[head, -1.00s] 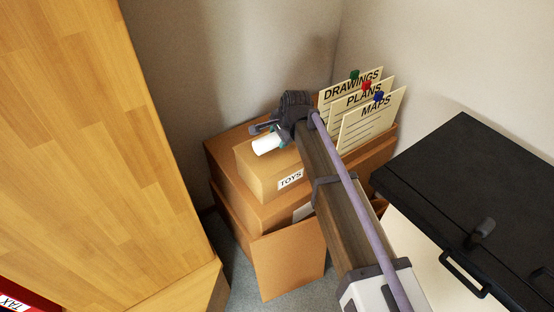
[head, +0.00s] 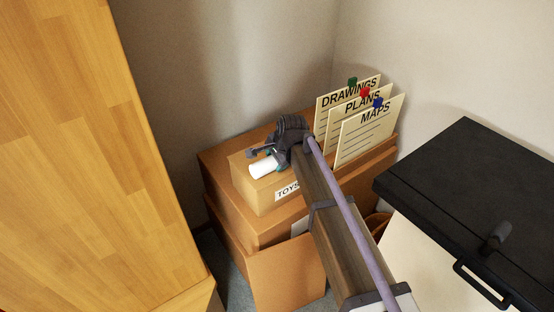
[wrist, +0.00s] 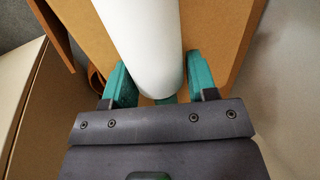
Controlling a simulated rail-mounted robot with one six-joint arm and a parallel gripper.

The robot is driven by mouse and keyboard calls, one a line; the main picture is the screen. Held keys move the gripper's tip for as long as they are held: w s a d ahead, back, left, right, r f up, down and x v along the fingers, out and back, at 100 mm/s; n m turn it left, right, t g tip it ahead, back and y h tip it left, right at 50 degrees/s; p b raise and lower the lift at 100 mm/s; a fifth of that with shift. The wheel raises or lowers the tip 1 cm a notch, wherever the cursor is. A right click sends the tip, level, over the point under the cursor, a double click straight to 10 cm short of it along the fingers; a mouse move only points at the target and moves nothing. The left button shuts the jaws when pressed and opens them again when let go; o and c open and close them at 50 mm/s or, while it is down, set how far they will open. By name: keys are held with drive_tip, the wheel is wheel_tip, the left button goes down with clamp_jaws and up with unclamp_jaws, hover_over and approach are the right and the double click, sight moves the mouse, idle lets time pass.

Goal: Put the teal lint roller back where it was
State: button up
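The lint roller has a white cylinder (head: 263,167), with a bit of teal beside it at my gripper. In the wrist view the white cylinder (wrist: 148,45) runs up from between my teal fingertips, and a small teal part shows at its near end. My gripper (wrist: 161,82) has one finger on each side of the roller, close against it. In the head view my gripper (head: 272,155) is over the small cardboard box labelled TOYS (head: 256,192). The roller is over that box's top; I cannot tell whether it touches. The rest of the handle is hidden.
The TOYS box stands on larger stacked cardboard boxes (head: 275,232). Upright cards marked DRAWINGS, PLANS and MAPS (head: 368,135) stand behind to the right. A black-topped cabinet (head: 475,165) is at right, a tall wooden panel (head: 95,150) at left. Walls close the corner.

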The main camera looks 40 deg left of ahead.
drive_tip(key=p+v, duration=1.1)
drive_tip(key=v, duration=0.1)
drive_tip(key=shift+r, duration=0.15)
